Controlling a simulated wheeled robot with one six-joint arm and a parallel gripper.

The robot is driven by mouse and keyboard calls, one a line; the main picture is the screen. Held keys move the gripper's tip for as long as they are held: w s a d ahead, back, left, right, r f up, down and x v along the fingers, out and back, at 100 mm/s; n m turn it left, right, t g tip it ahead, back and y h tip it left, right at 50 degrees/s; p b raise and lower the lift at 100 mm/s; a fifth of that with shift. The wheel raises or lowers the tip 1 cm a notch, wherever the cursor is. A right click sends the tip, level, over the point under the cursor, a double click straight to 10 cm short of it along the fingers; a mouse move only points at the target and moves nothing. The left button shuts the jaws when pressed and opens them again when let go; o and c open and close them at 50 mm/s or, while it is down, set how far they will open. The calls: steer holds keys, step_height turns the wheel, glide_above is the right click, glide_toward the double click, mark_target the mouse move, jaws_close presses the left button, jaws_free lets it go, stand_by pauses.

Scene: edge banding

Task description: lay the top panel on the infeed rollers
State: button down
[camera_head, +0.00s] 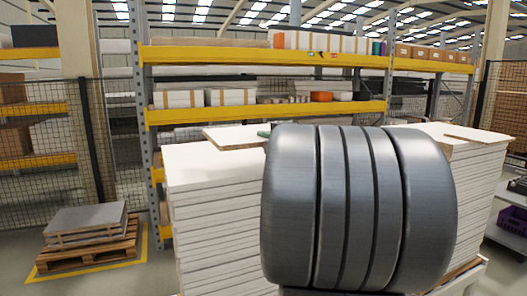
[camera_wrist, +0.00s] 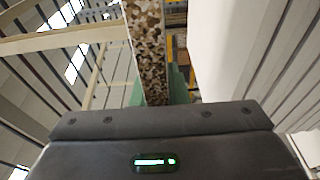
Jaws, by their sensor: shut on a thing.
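The green fingers are shut on this edge; a bit of green also shows beside the panel in the camera_head view. My grey arm hides most of the gripper and the middle of the stack. I cannot tell whether the panel touches the stack. No infeed rollers are identifiable in either view.
White layered panels (camera_head: 478,180) also show right of my arm, with a thin board (camera_head: 476,134) on top. Yellow-beamed racks (camera_head: 265,113) and mesh fencing stand behind. A cart with a purple crate (camera_head: 511,220) is at the right.

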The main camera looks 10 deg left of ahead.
steer(key=s+d+r+p, duration=0.8)
steer(key=r+p, duration=0.1)
steer(key=shift+r, duration=0.4)
steer(key=shift+d, duration=0.1)
stand_by(0.3)
